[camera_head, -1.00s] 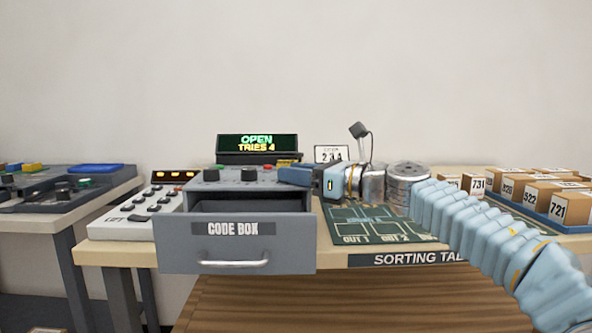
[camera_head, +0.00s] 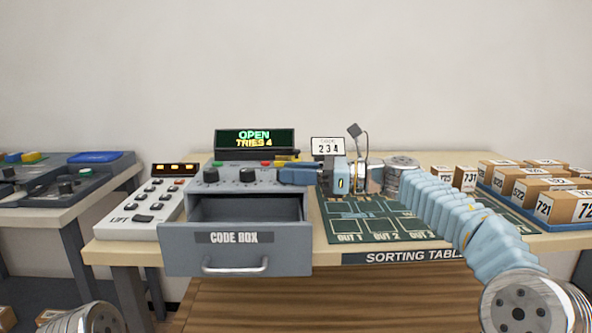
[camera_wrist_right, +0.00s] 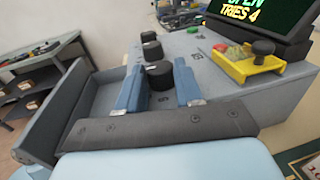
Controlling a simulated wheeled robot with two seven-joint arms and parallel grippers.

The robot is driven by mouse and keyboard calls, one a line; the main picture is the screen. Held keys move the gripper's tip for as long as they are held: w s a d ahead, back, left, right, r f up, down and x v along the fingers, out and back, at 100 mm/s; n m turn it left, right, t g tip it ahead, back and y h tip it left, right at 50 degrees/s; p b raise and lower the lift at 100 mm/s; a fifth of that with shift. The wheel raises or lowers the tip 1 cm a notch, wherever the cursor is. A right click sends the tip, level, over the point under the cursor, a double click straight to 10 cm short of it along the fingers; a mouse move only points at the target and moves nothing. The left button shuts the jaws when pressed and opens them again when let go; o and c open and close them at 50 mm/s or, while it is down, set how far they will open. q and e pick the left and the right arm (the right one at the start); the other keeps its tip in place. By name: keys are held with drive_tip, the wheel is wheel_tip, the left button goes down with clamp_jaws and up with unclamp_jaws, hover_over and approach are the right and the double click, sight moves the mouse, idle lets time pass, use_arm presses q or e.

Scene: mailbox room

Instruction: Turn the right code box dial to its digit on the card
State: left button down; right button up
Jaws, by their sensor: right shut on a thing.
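The grey code box (camera_head: 222,207) stands on the sorting table with its drawer (camera_head: 190,252) pulled open. Its left dial (camera_head: 211,174) and middle dial (camera_head: 247,174) show as black knobs. The right dial (camera_wrist_right: 159,74) shows in the right wrist view between the blue fingers of my right gripper (camera_wrist_right: 161,92), which is shut on it. In the head view my right gripper (camera_head: 290,176) hides this dial. The white card (camera_head: 327,147) reads 234. The display (camera_head: 255,139) reads OPEN, TRIES 4. My left gripper is not in view.
A lift panel (camera_head: 150,205) with several buttons stands left of the box. A green sorting mat (camera_head: 352,230) lies to the right, with numbered parcels (camera_head: 562,205) beyond it. A yellow tray (camera_wrist_right: 245,66) sits on the box near my right gripper.

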drive_tip(key=o, duration=1)
drive_tip(key=d, duration=0.4)
drive_tip(key=s+d, duration=0.1)
drive_tip(key=d, duration=0.4)
drive_tip(key=s+d+b, duration=0.1)
drive_tip(key=d, duration=0.3)
drive_tip(key=shift+s+d, duration=0.2)
drive_tip(key=shift+d, duration=0.1)
